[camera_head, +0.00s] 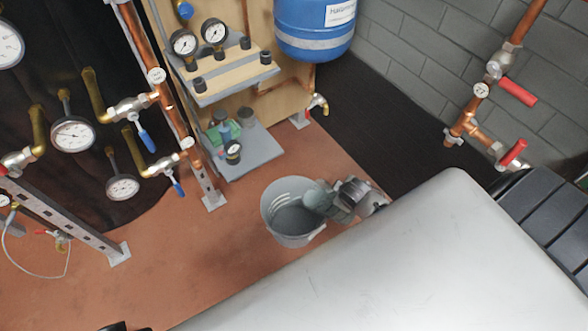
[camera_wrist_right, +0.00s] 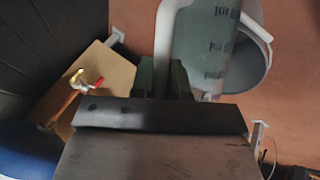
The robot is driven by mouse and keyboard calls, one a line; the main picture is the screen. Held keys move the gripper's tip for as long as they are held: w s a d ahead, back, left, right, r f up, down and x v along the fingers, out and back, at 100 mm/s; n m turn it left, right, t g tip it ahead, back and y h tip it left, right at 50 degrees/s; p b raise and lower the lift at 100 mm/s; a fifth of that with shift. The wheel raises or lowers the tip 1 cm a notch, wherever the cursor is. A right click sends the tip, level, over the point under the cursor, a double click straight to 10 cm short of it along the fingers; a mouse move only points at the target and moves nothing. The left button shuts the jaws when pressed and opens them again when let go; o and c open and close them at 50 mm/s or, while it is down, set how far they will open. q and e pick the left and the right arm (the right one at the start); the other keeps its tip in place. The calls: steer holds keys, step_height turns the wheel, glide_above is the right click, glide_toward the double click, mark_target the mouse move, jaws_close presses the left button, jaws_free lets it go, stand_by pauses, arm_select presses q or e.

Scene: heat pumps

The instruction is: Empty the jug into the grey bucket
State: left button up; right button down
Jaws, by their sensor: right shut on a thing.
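The grey bucket (camera_head: 272,222) stands on the reddish floor in the middle of the head view; part of its rim also shows in the right wrist view (camera_wrist_right: 262,30). The translucent grey-green jug (camera_head: 322,199) is tilted over the bucket's right side, its far end over the opening. In the right wrist view the jug (camera_wrist_right: 205,50) has a pale handle (camera_wrist_right: 166,35). My right gripper (camera_head: 347,194) is shut on this handle, with a finger on each side (camera_wrist_right: 163,78). Whether liquid is in the jug or bucket I cannot tell.
A shelf stand (camera_head: 245,155) with gauges and small items is behind the bucket. A blue tank (camera_head: 314,28) hangs behind it. Copper pipes (camera_head: 170,110) with valves stand to the left and right. The floor left of the bucket is clear.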

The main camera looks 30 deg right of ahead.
arm_select(q)
steer(key=shift+f, duration=0.15)
arm_select(e)
steer(key=shift+w+a+r+g, duration=0.15)
steer(key=shift+w+a+g, duration=0.1)
steer(key=shift+w+g, duration=0.1)
stand_by(1.2)
arm_select(q)
steer(key=shift+w+d+f+t+b, duration=0.15)
steer(key=shift+w+t+b, duration=0.15)
steer(key=shift+w+b, duration=0.1)
arm_select(e)
steer(key=shift+w+a+r+h, duration=0.1)
steer(key=shift+w+a+h, duration=0.15)
steer(key=shift+h, duration=0.25)
stand_by(1.0)
arm_select(q)
steer(key=shift+w+d+r+t+h+b, duration=0.15)
steer(key=shift+w+d+t+b, duration=0.1)
steer(key=shift+w+t, duration=0.35)
steer(key=shift+w+d+r+t+h+b, duration=0.1)
steer(key=shift+w+d+t+h, duration=0.15)
steer(key=shift+w, duration=0.5)
arm_select(e)
steer(key=shift+w+a+n+g+h, duration=0.3)
steer(key=shift+a+g, duration=0.05)
steer(key=shift+g, duration=0.1)
